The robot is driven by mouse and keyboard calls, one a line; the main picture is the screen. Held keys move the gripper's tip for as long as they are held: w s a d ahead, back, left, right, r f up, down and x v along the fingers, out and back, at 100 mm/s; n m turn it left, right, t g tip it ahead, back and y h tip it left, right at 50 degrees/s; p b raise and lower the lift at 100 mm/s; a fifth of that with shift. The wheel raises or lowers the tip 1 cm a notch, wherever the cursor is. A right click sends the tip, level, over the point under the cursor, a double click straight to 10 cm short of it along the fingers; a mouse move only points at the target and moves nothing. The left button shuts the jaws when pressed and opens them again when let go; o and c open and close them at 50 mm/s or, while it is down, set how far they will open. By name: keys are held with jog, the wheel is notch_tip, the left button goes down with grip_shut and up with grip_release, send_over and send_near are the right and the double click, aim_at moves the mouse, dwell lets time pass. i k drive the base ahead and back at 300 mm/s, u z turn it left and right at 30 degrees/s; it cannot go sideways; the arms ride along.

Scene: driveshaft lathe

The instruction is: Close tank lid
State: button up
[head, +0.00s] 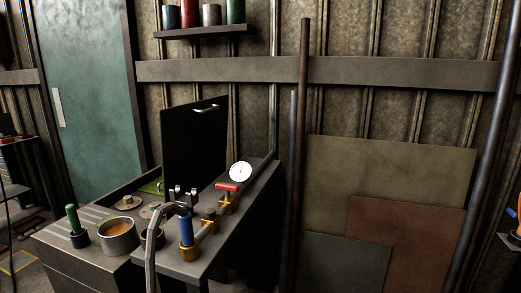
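The tank (219,246) is a dark grey metal box with a bench-like top, at the lower left of the head view. Its black lid (190,150) stands upright at the back of the tank, so it is open. A silver bar handle (207,108) is fixed near the lid's upper edge. Part of the opening in front of the lid is hidden by items on the near edge. My gripper is not in view.
A green-handled tool (72,219), a round pot (117,237), a curved metal pipe (151,250), a blue cylinder (186,227), a red-handled brass valve (227,190) and a white dial gauge (240,172) stand along the tank top. A vertical pole (299,150) rises to its right.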

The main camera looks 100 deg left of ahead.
aim_at(193, 135)
jog(key=u, duration=3.7)
jog(key=i, duration=1)
jog(key=z, duration=1)
jog(key=k, duration=0.65)
jog(key=u, duration=0.8)
jog(key=i, duration=0.5)
jog(key=z, duration=0.05)
